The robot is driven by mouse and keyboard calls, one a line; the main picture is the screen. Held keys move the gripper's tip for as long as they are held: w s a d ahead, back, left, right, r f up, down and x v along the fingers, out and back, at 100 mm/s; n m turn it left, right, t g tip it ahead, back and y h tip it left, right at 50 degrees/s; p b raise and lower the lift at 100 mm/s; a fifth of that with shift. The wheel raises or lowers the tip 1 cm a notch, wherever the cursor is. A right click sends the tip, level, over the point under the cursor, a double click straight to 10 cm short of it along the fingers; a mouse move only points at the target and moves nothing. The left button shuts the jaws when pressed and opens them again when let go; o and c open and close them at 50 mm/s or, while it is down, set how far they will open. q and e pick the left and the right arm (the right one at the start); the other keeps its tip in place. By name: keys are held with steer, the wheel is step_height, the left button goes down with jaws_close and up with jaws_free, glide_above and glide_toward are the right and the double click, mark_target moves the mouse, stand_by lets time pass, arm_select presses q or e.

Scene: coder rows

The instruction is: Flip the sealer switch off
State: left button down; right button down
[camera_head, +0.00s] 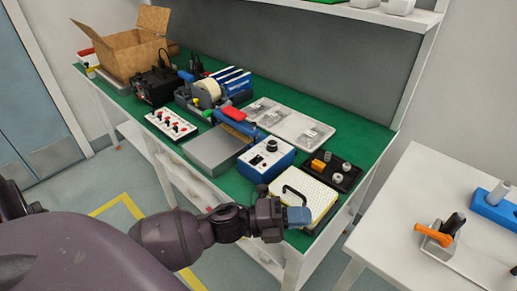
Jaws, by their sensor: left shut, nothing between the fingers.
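A white panel (171,124) with a row of several red and black switches lies near the front edge of the green-topped bench. Which switch belongs to the sealer, and its position, is too small to tell. A grey flat device (214,150) lies right of the panel, and a blue box (266,160) with a black knob and small controls on its white face stands further right. My left gripper (298,216) is shut and empty at the bench's front right, in front of a yellow-edged white pad and well apart from the switch panel. My right gripper is out of view.
The white pad (311,193) has a black handle. A black tray (331,171) with small parts lies behind it. A cardboard box (134,45), a black machine (158,86) and a tape dispenser (207,93) stand further left. A white table (404,222) stands at right.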

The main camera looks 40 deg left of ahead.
arm_select(q)
steer(key=s+a+f+n+g+y, duration=0.1)
steer(key=s+a+f+n+y, duration=0.4)
steer(key=n, duration=0.8)
steer(key=s+a+f+n+y, duration=0.5)
steer(key=s+f+n+y, duration=0.5)
steer(key=s+f+n, duration=0.2)
steer(key=shift+n+g, duration=0.4)
steer(key=shift+n, duration=0.8)
steer(key=shift+s+a+f, duration=0.1)
steer(key=shift+s+a, duration=0.05)
steer(key=shift+a, duration=0.05)
